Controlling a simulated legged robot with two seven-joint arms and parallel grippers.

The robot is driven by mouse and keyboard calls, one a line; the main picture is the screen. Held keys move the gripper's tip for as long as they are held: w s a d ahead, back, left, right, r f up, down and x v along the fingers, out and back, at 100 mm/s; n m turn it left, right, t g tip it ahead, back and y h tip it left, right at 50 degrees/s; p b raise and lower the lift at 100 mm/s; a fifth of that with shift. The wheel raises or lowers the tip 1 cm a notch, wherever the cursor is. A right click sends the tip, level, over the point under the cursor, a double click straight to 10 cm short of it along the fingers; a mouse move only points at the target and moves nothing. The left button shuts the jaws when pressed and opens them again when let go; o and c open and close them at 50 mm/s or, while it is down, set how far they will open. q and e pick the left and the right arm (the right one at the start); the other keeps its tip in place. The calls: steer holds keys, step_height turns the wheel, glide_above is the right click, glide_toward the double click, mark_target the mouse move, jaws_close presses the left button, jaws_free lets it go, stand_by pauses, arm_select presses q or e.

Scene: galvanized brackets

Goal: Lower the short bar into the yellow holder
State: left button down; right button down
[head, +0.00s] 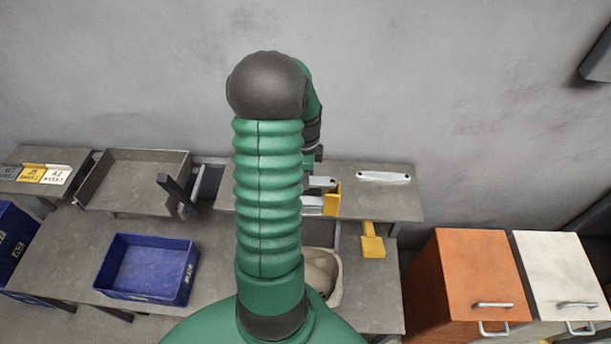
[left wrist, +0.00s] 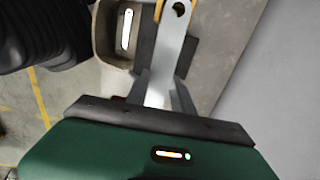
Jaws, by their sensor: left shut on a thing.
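My left gripper (left wrist: 160,88) is shut on a flat grey metal bar with a hole near its far end (left wrist: 176,45). In the head view my arm hides most of the gripper; a pale piece, apparently the held bar (head: 322,182), shows beside it. A yellow holder (head: 332,200) stands on the back bench just below this piece, with a pale metal part at its left. In the left wrist view a bit of yellow (left wrist: 158,10) shows by the bar's far end; I cannot tell whether they touch. My right gripper is out of view.
A longer pale bar (head: 383,176) lies on the back bench. Another yellow piece (head: 372,245) sits at the front bench's right. A beige bin (left wrist: 112,48) holds a pale bar (left wrist: 127,30). A blue bin (head: 148,268) and grey tray (head: 138,185) stand left; an orange cabinet (head: 480,270) stands right.

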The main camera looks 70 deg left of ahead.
arm_select(q)
steer(key=shift+f+b, duration=0.5)
steer(key=shift+f, duration=0.25)
steer(key=shift+f+b, duration=1.05)
steer(key=shift+f, duration=1.25)
steer(key=c, duration=1)
jaws_free()
step_height(320, 180, up, 17)
steer(key=shift+w+a+f+p, duration=0.1)
steer(key=shift+f+p, duration=0.05)
steer(key=shift+p, duration=0.25)
